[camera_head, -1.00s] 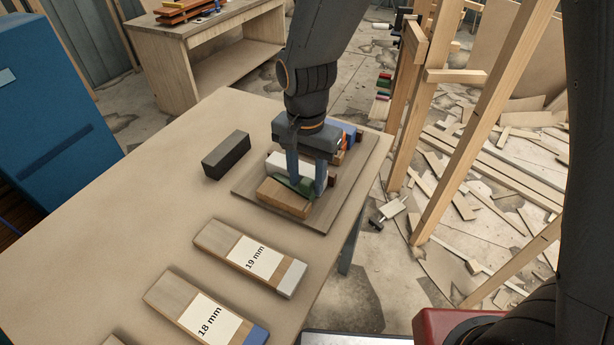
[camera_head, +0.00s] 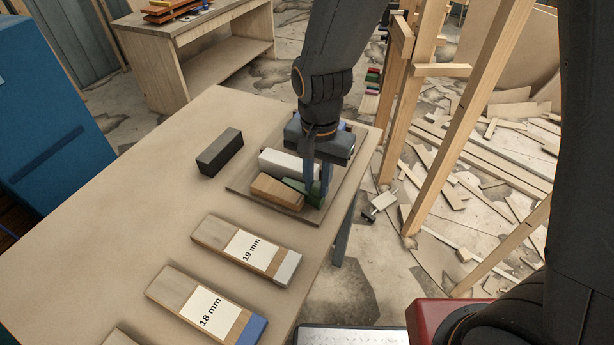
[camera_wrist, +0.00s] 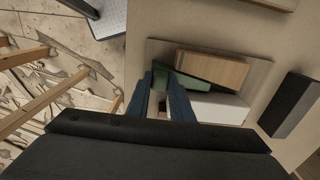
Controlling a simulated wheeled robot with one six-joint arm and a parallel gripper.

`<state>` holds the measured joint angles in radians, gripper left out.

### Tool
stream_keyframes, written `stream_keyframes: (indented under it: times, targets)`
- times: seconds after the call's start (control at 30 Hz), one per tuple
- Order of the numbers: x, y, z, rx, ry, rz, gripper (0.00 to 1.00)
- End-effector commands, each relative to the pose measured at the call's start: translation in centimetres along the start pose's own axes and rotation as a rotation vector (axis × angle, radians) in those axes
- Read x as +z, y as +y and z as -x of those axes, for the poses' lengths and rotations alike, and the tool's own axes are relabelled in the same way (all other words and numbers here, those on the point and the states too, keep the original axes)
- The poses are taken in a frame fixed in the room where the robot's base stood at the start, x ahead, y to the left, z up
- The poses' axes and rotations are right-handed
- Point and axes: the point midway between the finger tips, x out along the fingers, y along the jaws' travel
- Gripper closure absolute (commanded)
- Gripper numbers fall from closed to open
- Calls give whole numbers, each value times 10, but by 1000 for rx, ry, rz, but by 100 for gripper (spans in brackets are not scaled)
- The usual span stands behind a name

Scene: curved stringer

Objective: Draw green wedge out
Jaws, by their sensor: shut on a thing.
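The green wedge (camera_head: 300,188) lies on a flat wooden board (camera_head: 240,188), between a light wooden block (camera_head: 277,192) and a white block (camera_head: 285,164). My gripper (camera_head: 317,194) points down at the wedge's right end and is shut on it. In the wrist view the green wedge (camera_wrist: 188,82) runs along the wooden block (camera_wrist: 212,67), with the white block (camera_wrist: 218,108) on its other side. My gripper (camera_wrist: 168,78) shows at the wedge's end there. Part of the wedge is hidden by the fingers.
A dark grey block (camera_head: 220,152) lies left of the board on the table. Pieces labelled 19 mm (camera_head: 248,248) and 18 mm (camera_head: 208,305) lie nearer. Upright timbers (camera_head: 478,120) stand beyond the table's right edge. The table's left part is clear.

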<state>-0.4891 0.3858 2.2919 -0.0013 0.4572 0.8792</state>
Motion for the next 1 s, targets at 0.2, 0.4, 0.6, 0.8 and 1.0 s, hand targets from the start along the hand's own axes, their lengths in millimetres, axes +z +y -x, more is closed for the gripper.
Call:
stream_keyframes:
  times: [0.2, 0.4, 0.6, 0.8, 1.0]
  targets:
    - [1, 5, -1, 8, -7, -5, 77]
    - [0, 4, -1, 7, -6, -6, 61]
    - [0, 3, 0, 5, -5, -5, 61]
    - [-1, 2, 15, 2, -3, -4, 61]
    - [-1, 2, 43, 2, -2, -4, 61]
